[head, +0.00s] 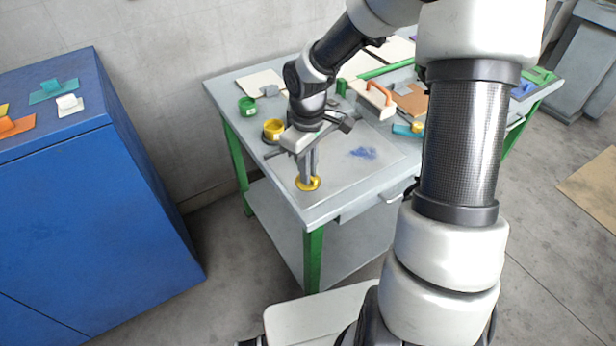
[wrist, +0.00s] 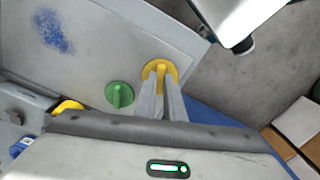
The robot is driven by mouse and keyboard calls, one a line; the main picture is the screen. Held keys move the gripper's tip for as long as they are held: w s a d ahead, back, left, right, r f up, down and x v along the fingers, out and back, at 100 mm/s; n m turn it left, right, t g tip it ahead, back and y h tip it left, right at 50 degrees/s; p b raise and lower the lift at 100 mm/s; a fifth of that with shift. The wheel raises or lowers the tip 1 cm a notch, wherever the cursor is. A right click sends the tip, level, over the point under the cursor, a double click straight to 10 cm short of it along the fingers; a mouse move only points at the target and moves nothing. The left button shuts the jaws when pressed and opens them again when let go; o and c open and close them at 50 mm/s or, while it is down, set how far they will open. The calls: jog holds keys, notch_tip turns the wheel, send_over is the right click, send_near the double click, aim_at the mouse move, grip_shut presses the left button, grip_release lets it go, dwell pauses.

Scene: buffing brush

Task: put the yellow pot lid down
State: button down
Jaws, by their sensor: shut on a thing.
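The yellow pot lid (head: 313,186) is at the near left corner of the grey worktable (head: 345,190), under my gripper (head: 307,177). My gripper points down and is shut on the lid's upright grip. In the wrist view the round yellow lid (wrist: 148,68) shows around the tips of my gripper (wrist: 161,76). It is at or very close to the table top; I cannot tell whether it touches.
A green lid (wrist: 120,95) lies close beside the yellow one in the wrist view. An orange-handled float (head: 379,95) lies toward the back. Bare table with a blue smudge (head: 362,153) is to the right.

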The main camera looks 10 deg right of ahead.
notch_tip(320, 180, up, 7)
jog(key=shift+f+p, duration=0.15)
jog(key=shift+p, duration=0.35)
jog(key=r+m, duration=0.1)
jog(key=m, duration=0.1)
jog(key=r+m, duration=0.2)
jog(key=m, duration=0.1)
jog(key=w+r+m, duration=0.1)
jog(key=r+m, duration=0.1)
jog(key=shift+a+m, duration=0.2)
jog(key=shift+m, duration=0.1)
